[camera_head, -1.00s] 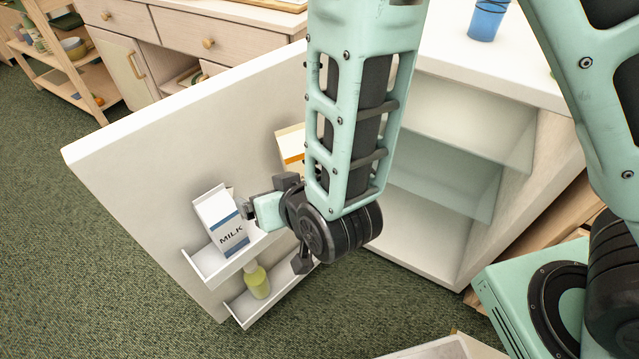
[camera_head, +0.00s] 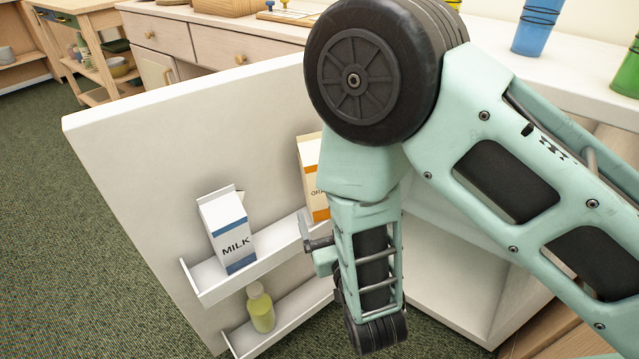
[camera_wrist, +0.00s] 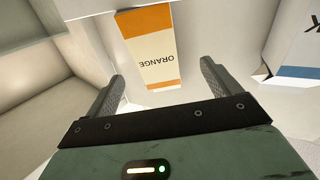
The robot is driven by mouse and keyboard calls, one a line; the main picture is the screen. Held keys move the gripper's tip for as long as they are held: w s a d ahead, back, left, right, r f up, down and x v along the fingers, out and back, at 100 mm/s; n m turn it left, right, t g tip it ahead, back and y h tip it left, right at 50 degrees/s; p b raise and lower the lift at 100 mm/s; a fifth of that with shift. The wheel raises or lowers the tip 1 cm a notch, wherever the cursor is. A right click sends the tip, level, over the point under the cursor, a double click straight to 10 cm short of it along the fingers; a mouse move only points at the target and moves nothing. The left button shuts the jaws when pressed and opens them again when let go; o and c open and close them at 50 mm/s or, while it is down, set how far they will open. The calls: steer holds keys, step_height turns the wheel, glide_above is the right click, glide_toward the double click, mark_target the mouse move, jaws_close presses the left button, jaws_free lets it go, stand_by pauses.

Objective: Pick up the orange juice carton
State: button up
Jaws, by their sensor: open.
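The orange juice carton (camera_head: 311,177) is white with orange bands and stands on the upper shelf of the open fridge door, partly hidden behind my arm. In the wrist view the orange juice carton (camera_wrist: 151,47) shows its "ORANGE" label upside down, beyond my fingertips and between their lines. My gripper (camera_wrist: 160,88) is open, with nothing between its fingers. In the head view my gripper (camera_head: 318,246) is in front of the door shelf, just below the carton, and is partly hidden by my arm.
A milk carton (camera_head: 226,230) stands left of the juice on the same shelf (camera_head: 212,292); it also shows at right in the wrist view (camera_wrist: 298,45). A yellow-green bottle (camera_head: 261,309) stands on the lower shelf. The fridge door (camera_head: 150,170) is open. Blue (camera_head: 537,25) and green (camera_head: 629,75) cups stand on top.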

mark_target(323, 219)
steer(key=x, duration=0.5)
steer(key=shift+w+b, duration=0.3)
steer(key=shift+b, duration=0.05)
steer(key=x, duration=0.3)
steer(key=b+x, duration=0.1)
steer(key=x, duration=0.1)
steer(key=shift+d+r, duration=0.25)
steer(key=c, duration=1.5)
steer(key=shift+s+d+r+p, duration=0.15)
steer(key=shift+r+p, duration=0.2)
steer(key=shift+r, duration=0.2)
steer(key=shift+c, duration=0.2)
step_height(323, 219, up, 6)
steer(key=shift+p, duration=1)
steer(key=s+d+p, duration=0.9)
steer(key=s+d, duration=0.2)
steer(key=s, duration=0.4)
steer(key=shift+s+d+p, duration=0.3)
steer(key=shift+d+p, duration=0.05)
steer(key=shift+d, duration=0.05)
